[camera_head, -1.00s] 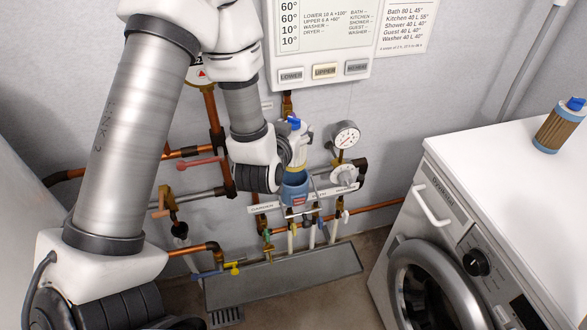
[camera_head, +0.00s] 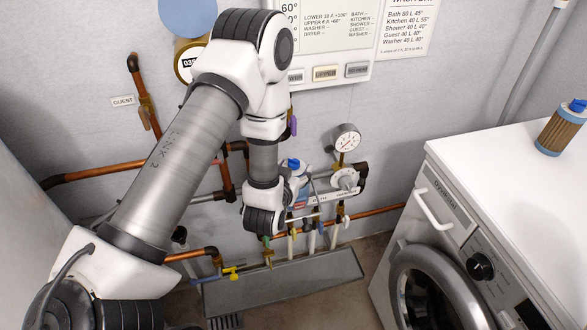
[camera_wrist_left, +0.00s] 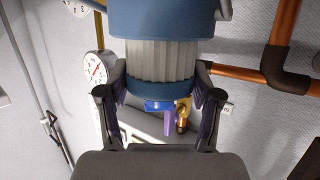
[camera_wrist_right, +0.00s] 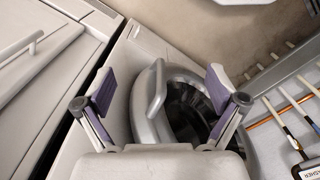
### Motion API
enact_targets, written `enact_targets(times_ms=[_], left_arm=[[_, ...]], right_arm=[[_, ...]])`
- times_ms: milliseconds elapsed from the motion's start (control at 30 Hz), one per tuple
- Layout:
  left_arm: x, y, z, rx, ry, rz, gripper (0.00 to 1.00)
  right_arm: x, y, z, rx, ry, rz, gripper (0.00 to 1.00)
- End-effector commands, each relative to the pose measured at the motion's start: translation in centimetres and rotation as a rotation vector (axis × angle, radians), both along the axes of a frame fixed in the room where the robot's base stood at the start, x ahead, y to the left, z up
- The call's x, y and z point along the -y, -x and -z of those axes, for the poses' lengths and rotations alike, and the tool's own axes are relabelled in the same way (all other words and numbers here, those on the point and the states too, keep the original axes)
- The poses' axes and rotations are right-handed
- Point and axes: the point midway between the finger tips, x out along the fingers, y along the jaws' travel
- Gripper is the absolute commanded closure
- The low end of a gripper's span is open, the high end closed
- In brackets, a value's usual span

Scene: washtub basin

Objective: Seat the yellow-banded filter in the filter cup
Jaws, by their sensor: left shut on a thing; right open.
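A filter with white pleats (camera_wrist_left: 160,62) and blue end bands is between the fingers of my left gripper (camera_wrist_left: 160,88), which is shut on its end band in the left wrist view. Its blue knob (camera_head: 293,163) shows beside my left wrist in the head view. A blue cup (camera_wrist_left: 165,20) surrounds the far end of the pleats; a stretch of pleats shows outside it. I see no yellow band clearly, and cannot tell how deep the filter sits. My right gripper (camera_wrist_right: 160,82) is open and empty by the washing machine.
A brown filter (camera_head: 560,127) with blue ends stands on the washing machine (camera_head: 480,165) at right. A pressure gauge (camera_head: 346,138), copper pipes (camera_head: 110,172) and small valves crowd the wall by the cup. A grey drain tray (camera_head: 290,282) lies below.

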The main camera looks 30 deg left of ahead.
Motion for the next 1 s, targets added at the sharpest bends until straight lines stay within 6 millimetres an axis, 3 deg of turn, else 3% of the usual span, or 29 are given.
enact_targets(times_ms=[33,67,100,133,533,767,800,1000], left_arm=[[0.0,0.0,0.3,0.001,0.0,0.0,1.0],[0.0,0.0,0.2,0.0,0.0,0.0,0.29],[0.0,0.0,0.2,0.0,0.0,0.0,0.14],[0.0,0.0,0.2,0.0,0.0,0.0,0.1],[0.1,0.2,-0.3,-0.002,0.001,0.0,0.1],[1.5,4.7,-1.6,-0.005,-0.001,0.003,0.1],[1.8,5.9,-3.0,-0.01,-0.003,0.004,0.1],[2.8,9.0,-4.3,-0.007,0.0,0.003,0.1]], right_arm=[[0.0,0.0,0.3,0.0,0.0,0.0,0.05],[0.0,0.0,0.2,0.0,0.0,0.0,0.05],[0.0,0.0,0.1,0.0,0.0,0.0,0.05],[0.0,0.0,0.1,0.0,0.0,0.0,0.05],[0.0,0.0,-0.2,0.0,0.0,0.0,0.05],[0.0,0.0,0.5,0.0,0.0,0.0,0.05],[0.0,0.1,-1.6,-0.002,0.0,0.0,0.05],[0.0,0.0,-6.4,0.001,0.0,0.0,0.05]])
